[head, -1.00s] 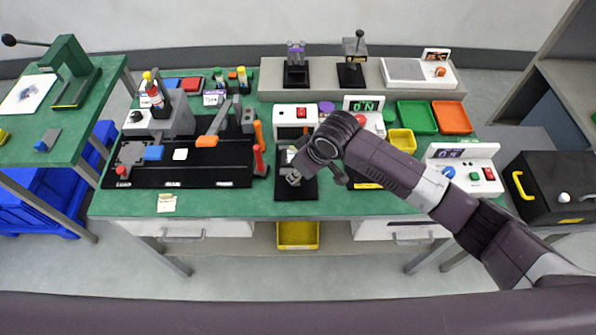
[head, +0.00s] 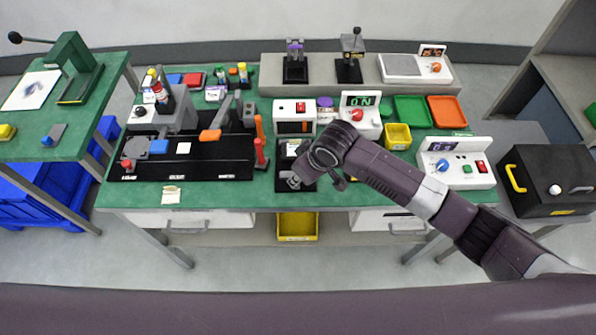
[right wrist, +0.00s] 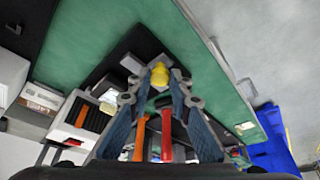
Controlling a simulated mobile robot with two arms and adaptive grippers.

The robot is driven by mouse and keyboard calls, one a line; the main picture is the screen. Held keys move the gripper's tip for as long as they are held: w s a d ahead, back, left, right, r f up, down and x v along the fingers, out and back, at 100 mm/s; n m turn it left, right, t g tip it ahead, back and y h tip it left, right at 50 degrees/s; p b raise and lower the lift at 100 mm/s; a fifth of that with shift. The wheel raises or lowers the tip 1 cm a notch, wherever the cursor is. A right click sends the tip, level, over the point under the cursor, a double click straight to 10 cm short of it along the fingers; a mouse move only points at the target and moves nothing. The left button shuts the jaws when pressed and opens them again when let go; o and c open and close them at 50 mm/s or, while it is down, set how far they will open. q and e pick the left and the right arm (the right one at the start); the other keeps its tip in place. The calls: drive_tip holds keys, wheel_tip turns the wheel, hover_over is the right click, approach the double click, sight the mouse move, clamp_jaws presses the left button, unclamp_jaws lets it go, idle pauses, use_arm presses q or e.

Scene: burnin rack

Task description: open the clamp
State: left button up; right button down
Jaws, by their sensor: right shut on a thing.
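The clamp appears to be the small device on a black base (head: 285,160) at the front middle of the green bench. My right gripper (head: 291,182) is low over the front of this base. In the right wrist view its blue-padded fingers (right wrist: 160,92) close on a yellow knob (right wrist: 160,74), which seems to be the end of the clamp's handle. Grey blocks beside it stand on the black base (right wrist: 172,45). My wrist hides most of the clamp in the head view, so its jaw position cannot be told. My left gripper is not in view.
A red handle (head: 260,154) and an orange handle (head: 259,127) stand just left of the clamp. A white box with a red switch (head: 294,110) is behind it. The bench's front edge (head: 330,207) is close. A yellow bin (head: 297,227) sits below.

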drive_tip(key=shift+s+a+f, duration=0.1)
drive_tip(key=shift+s+f, duration=0.15)
drive_tip(key=shift+s, duration=0.05)
drive_tip(key=c, duration=2)
unclamp_jaws()
drive_tip(key=shift+o, duration=1.3)
drive_tip(key=shift+w+a, duration=0.1)
drive_tip(key=shift+w, duration=0.05)
drive_tip(key=shift+r, duration=0.2)
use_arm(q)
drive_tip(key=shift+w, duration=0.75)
use_arm(e)
drive_tip(key=v, duration=1.1)
drive_tip(key=shift+r, duration=0.35)
